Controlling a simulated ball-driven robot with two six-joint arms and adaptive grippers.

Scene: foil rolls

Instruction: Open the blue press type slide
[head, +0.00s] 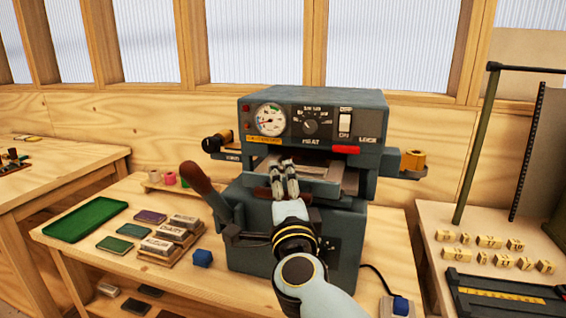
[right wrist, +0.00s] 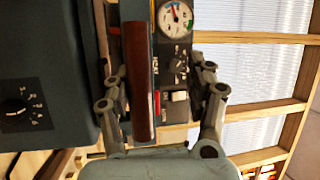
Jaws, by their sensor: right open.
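The blue-grey press (head: 300,235) stands on the wooden bench, with a gauge, a heat knob and a switch on its upper front. Its type slide (head: 318,188) shows as a flat front under the head, with a dark red-brown bar handle (head: 262,194) across it. I cannot tell how far the slide is out. My right gripper (head: 284,175) is at the slide's front and covers part of the handle. In the right wrist view the handle (right wrist: 138,85) lies between the spread fingers of my right gripper (right wrist: 160,88), closer to the left finger. My left gripper is not in view.
A brown-knobbed lever (head: 198,178) sticks up at the press's left. Foil rolls sit on both sides, one being the gold roll (head: 413,160). A rack stands right.

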